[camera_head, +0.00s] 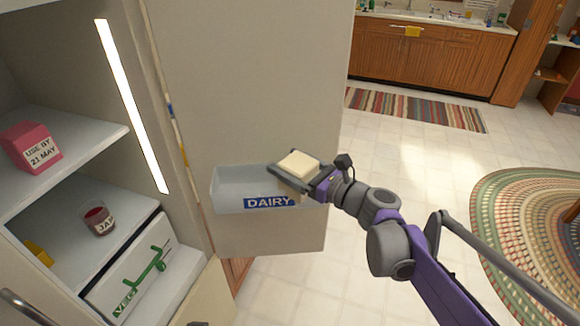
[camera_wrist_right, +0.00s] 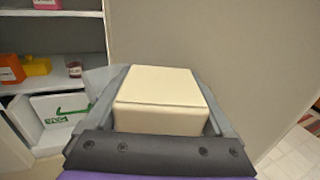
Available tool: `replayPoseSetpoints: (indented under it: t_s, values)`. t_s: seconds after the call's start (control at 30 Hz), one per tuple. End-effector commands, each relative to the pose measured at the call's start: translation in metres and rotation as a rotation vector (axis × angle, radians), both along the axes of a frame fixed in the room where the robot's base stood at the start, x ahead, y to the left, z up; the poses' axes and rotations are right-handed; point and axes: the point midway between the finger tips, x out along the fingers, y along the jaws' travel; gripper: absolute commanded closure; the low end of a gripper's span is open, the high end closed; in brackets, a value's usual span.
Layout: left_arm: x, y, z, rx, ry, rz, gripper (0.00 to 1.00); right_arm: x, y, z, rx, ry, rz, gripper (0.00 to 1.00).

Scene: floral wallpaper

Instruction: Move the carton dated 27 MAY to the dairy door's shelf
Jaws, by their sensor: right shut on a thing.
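My right gripper (camera_head: 292,174) is shut on a cream carton (camera_head: 299,163), which also fills the middle of the right wrist view (camera_wrist_right: 160,98). No date shows on the faces I can see. The carton is at the right part of the dairy door's shelf (camera_head: 230,202), a pale translucent bin with a blue DAIRY label on the open fridge door. From this angle I cannot tell whether the carton touches the shelf. A pink carton (camera_head: 30,147) reading USE BY 21 MAY stands on the upper fridge shelf. My left gripper is not in view.
Inside the fridge (camera_head: 75,135) are a red jar (camera_head: 98,220), a yellow item (camera_head: 38,252) and a VEG drawer (camera_head: 130,270). The right wrist view also shows an orange box (camera_wrist_right: 10,68). The left part of the dairy shelf looks empty. Open floor lies to the right.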

Motion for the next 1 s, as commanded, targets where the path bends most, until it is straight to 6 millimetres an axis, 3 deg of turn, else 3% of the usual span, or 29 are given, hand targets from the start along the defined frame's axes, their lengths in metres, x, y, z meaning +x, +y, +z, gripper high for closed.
replayPoseSetpoints:
  t_s: [0.1, 0.87, 0.9, 1.0]
  values:
    - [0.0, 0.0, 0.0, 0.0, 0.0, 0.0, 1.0, 0.004, 0.0, -0.01, 0.001, -0.001, 0.0, 0.83]
    - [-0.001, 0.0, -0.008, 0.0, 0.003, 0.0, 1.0, 0.004, 0.0, -0.022, 0.001, -0.001, 0.0, 0.83]
    - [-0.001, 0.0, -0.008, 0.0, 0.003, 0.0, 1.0, 0.004, 0.0, -0.022, 0.0, 0.0, 0.0, 0.07]
    - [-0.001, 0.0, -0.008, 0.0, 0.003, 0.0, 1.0, 0.004, 0.0, -0.022, 0.0, 0.0, 0.0, 0.0]
